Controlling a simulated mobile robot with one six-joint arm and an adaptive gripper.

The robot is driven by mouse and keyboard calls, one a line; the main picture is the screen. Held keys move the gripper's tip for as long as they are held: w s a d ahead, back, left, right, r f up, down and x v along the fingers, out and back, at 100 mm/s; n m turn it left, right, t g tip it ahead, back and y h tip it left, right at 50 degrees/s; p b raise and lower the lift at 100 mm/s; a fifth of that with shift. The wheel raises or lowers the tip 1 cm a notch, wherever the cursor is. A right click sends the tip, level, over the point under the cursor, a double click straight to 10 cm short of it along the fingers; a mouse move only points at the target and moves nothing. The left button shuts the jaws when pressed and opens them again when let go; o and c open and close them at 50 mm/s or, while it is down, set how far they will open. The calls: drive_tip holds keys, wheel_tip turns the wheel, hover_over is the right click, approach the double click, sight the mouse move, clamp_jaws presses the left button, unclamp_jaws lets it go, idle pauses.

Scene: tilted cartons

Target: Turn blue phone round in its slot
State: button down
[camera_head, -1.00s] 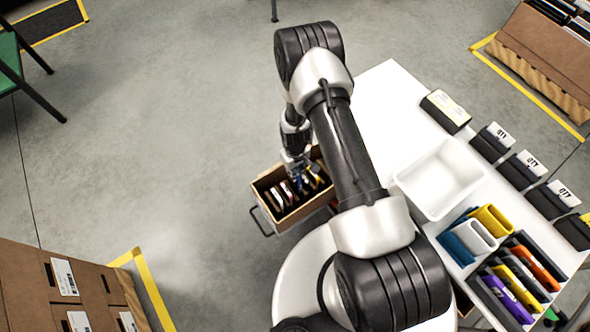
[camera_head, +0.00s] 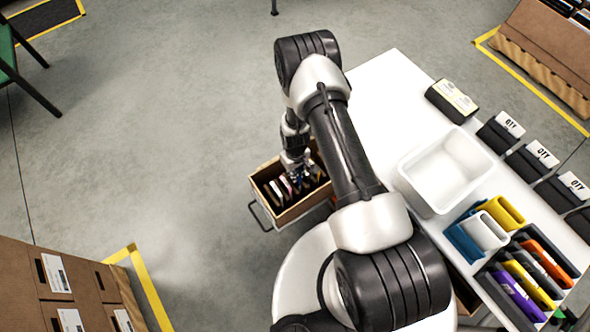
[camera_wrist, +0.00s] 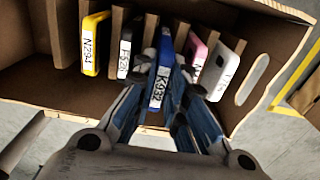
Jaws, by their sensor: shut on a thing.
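The blue phone (camera_wrist: 162,68) with the label K932 stands upright in a slot of the tilted carton (camera_wrist: 20,62), in the middle of the wrist view. My gripper (camera_wrist: 158,92) is shut on the blue phone, with one finger on each side of it. In the head view my gripper (camera_head: 297,180) reaches down into the carton (camera_head: 292,217), and the blue phone is mostly hidden there. I cannot tell whether the phone's lower end rests on the carton floor.
A yellow phone (camera_wrist: 94,42) and a black phone (camera_wrist: 128,48) stand left of the blue one. A pink phone (camera_wrist: 196,55) and a grey phone (camera_wrist: 226,68) stand close on the right. Brown dividers separate the slots. A white table (camera_head: 385,90) with bins is to the right.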

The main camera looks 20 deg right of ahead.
drive_tip(key=shift+f, duration=1.7)
drive_tip(key=shift+f, duration=0.3)
drive_tip(key=c, duration=1.5)
unclamp_jaws()
drive_tip(key=shift+c, duration=0.2)
wheel_tip(320, 180, up, 12)
